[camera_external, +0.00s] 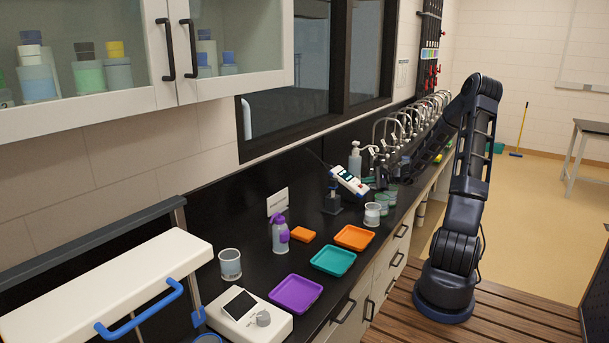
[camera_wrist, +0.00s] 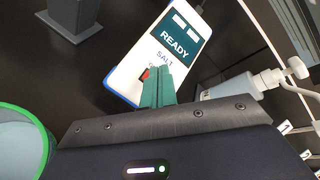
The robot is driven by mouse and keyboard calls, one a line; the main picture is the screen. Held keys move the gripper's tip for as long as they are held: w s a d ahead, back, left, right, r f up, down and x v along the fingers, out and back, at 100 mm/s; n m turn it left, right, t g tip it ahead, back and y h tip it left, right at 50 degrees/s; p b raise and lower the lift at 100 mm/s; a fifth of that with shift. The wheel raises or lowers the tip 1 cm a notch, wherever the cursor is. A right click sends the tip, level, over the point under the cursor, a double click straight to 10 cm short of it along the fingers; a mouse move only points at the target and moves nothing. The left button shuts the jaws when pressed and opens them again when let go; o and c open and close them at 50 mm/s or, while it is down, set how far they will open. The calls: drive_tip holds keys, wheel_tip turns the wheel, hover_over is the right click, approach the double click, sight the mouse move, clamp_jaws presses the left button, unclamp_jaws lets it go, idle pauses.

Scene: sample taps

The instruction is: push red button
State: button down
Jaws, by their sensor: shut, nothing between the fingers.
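A white and blue handheld meter (camera_external: 350,181) is tilted above a dark stand on the black counter in the external view. In the wrist view the meter (camera_wrist: 130,75) has a dark screen reading "READY", with "SALT" below it. The small red button (camera_wrist: 146,73) is on its face below the screen, partly hidden by my fingers. My gripper (camera_wrist: 160,74) is shut and empty, its green fingertips right beside the button in the picture. I cannot tell whether they touch it. In the external view my gripper (camera_external: 372,180) is at the meter's right side.
A green-rimmed beaker (camera_wrist: 20,145) is at lower left in the wrist view. Pump bottles (camera_external: 355,162), jars and curved taps (camera_external: 385,130) crowd the counter nearby. Coloured trays (camera_external: 334,261) lie toward the front.

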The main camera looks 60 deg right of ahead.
drive_tip(key=shift+r, duration=0.15)
drive_tip(key=shift+s+r, duration=0.45)
drive_tip(key=shift+r, duration=0.4)
drive_tip(key=shift+s+r, duration=0.45)
drive_tip(key=shift+r, duration=0.45)
drive_tip(key=shift+s+r, duration=0.45)
drive_tip(key=shift+r, duration=0.4)
drive_tip(key=a+r+n+g+y, duration=0.1)
drive_tip(key=a+r+n+g, duration=0.25)
drive_tip(key=a, duration=0.65)
drive_tip(key=a+r+n+g+y, duration=0.15)
drive_tip(key=a+n, duration=0.35)
drive_tip(key=a, duration=0.5)
drive_tip(key=a+r+n+g+y, duration=0.1)
drive_tip(key=a+r+n+g, duration=0.25)
drive_tip(key=a, duration=0.65)
drive_tip(key=s+a+r+n+g+h, duration=0.25)
drive_tip(key=s+a+n, duration=0.35)
drive_tip(key=s+a, duration=0.35)
drive_tip(key=s+a+r+n+h, duration=0.1)
drive_tip(key=s+a+r+n, duration=0.1)
drive_tip(key=s, duration=0.4)
drive_tip(key=s+a+r+n+t+h, duration=0.1)
drive_tip(key=s+r+n+h, duration=0.1)
drive_tip(key=s, duration=0.4)
drive_tip(key=shift+a+r+n+t, duration=0.3)
drive_tip(key=shift+a+r+n, duration=0.15)
drive_tip(key=shift+n, duration=0.65)
